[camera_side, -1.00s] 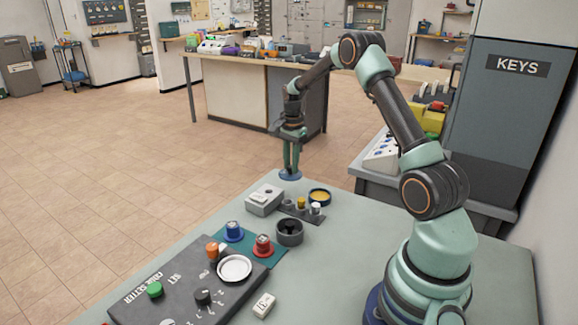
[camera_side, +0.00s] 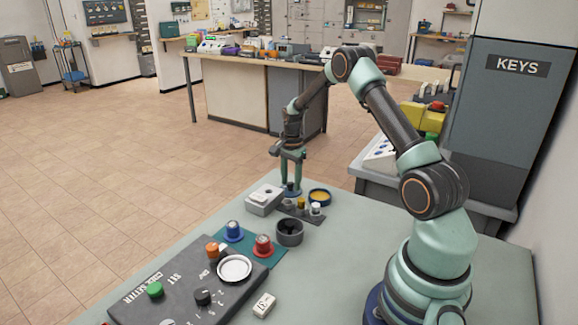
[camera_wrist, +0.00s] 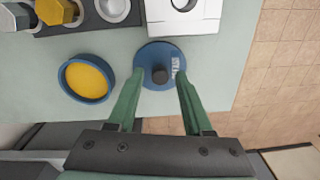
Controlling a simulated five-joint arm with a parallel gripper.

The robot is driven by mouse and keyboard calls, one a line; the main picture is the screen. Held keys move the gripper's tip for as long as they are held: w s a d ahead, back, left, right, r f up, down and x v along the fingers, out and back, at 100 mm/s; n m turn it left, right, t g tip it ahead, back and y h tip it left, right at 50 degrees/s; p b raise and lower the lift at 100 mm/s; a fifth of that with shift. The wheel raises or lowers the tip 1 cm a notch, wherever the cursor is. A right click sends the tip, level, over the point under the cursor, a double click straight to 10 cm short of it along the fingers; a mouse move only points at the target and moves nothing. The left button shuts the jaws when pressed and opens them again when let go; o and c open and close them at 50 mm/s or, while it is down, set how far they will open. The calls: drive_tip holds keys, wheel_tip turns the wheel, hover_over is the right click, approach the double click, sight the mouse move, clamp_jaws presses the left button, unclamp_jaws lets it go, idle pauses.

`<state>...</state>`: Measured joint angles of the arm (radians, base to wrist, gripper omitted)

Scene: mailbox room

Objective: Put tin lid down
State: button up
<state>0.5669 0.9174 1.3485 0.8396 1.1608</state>
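The tin lid is a blue disc with a dark knob. It lies flat on the table near its far edge in the wrist view (camera_wrist: 150,50), and is mostly hidden by my fingers in the side view (camera_side: 291,193). My gripper (camera_side: 291,187) points down over it. In the wrist view my gripper (camera_wrist: 160,77) is open, its fingers on either side of the knob with a gap on each side.
A pale box (camera_side: 264,201) stands close beside the lid, and a blue dish with yellow contents (camera_side: 319,196) is on the other side. A rack of small pots (camera_side: 300,208) and a dark round tin (camera_side: 289,234) stand nearer. The table edge is close.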

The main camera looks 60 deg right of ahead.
sight(291, 184)
drive_tip(key=shift+r, duration=0.1)
wheel_tip(291, 184, up, 12)
drive_tip(key=s+a+r+n+t, duration=0.1)
drive_tip(key=a+r+n, duration=0.4)
drive_tip(key=a+r, duration=0.3)
drive_tip(key=s+a+r+n+t, duration=0.1)
drive_tip(key=s+a+n+t, duration=0.1)
drive_tip(key=s+a+n, duration=0.5)
drive_tip(key=s+a+r+n+t, duration=0.2)
drive_tip(key=s+a+n, duration=0.5)
drive_tip(key=a, duration=0.5)
drive_tip(key=shift+a+r+n, duration=0.25)
drive_tip(key=shift+a+n, duration=0.05)
drive_tip(key=shift+n, duration=0.1)
